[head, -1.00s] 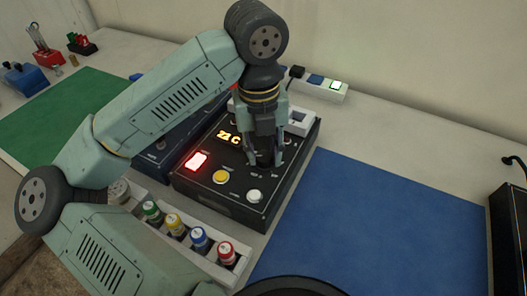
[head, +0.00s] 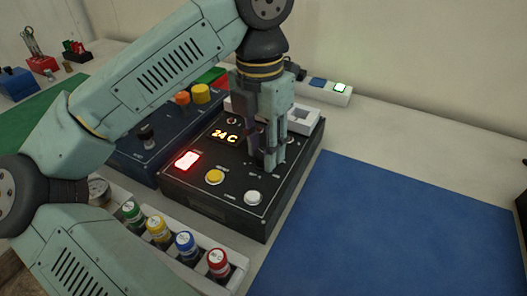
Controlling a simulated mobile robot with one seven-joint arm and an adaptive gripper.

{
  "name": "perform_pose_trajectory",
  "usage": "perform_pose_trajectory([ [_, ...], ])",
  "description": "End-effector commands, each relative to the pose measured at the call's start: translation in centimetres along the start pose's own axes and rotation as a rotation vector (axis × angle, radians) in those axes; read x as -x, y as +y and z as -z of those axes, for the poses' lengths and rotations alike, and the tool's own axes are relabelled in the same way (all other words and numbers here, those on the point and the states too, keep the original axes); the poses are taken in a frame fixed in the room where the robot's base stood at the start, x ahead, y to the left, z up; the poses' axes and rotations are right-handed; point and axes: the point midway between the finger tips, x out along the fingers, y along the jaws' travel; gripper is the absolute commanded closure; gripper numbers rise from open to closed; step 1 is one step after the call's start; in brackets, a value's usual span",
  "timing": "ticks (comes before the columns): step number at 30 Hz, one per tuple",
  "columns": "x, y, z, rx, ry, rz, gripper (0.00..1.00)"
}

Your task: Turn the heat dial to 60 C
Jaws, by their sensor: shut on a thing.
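The black control box (head: 215,200) stands in the middle of the table. Its lit display (head: 225,136) reads 24 C in yellow. My gripper (head: 267,163) points down over the right part of the box, with its fingertips at the panel. It is shut on the heat dial, which is mostly hidden between and behind the fingers. I cannot read the dial's pointer or its scale.
The panel also has a glowing red switch (head: 187,160), a yellow button (head: 214,177) and a white button (head: 254,198). A dark blue box (head: 139,165) stands left. A rack of several coloured-cap bottles (head: 236,272) is in front. A blue mat (head: 400,220) lies clear at right.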

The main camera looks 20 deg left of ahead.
Motion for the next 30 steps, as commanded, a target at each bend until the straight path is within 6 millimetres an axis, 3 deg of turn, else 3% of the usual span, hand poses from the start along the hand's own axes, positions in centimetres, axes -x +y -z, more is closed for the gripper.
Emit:
perform_pose_trajectory([
  [30,0.09,-0.12,-0.08,-0.929,0.043,-0.001,0.99],
])
